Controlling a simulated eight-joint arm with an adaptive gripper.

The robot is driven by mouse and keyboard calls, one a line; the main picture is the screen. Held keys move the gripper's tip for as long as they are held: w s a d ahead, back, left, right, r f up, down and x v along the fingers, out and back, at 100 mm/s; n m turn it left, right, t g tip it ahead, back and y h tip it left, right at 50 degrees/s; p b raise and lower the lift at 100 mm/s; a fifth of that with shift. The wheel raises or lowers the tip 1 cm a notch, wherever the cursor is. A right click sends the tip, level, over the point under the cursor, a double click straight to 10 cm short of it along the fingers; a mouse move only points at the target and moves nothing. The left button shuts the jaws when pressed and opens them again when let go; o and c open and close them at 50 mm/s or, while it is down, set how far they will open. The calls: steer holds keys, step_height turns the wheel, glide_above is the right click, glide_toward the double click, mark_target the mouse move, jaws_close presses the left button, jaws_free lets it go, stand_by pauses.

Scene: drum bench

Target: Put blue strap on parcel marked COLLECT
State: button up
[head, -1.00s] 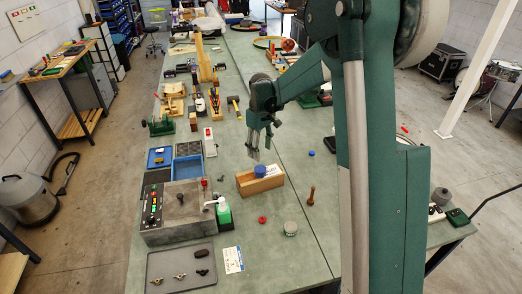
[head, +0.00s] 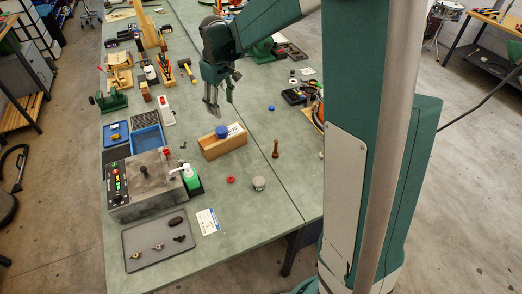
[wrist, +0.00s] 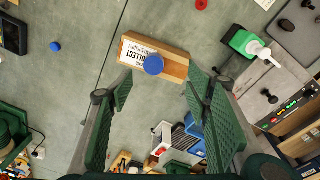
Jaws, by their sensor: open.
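The parcel (head: 224,147) is a light brown block on the green bench, and its white label reading COLLECT shows in the wrist view (wrist: 175,70). A blue round piece (head: 222,131) rests on top of it, beside the label; it also shows in the wrist view (wrist: 154,64). I cannot tell if this piece is the blue strap; no long band shows. My gripper (head: 219,104) is open and empty, above and just behind the parcel. In the wrist view my gripper (wrist: 158,88) has its fingers spread on both sides below the parcel, apart from it.
A control box (head: 145,190) and a green bottle (head: 192,178) stand left of the parcel. A small blue cap (head: 271,108), a wooden peg (head: 276,149), a red ring (head: 231,180) and a grey round tin (head: 259,183) lie around it.

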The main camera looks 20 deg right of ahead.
steer(key=s+r+m+t, duration=0.2)
steer(key=s+r, duration=0.4)
steer(key=s, duration=0.7)
steer(key=s+r+m+t, duration=0.2)
steer(key=s+r, duration=0.3)
steer(key=s, duration=0.8)
steer(key=s+f+m+t, duration=0.1)
steer(key=s+f+t, duration=0.1)
steer(key=s, duration=0.8)
steer(key=shift+m, duration=0.3)
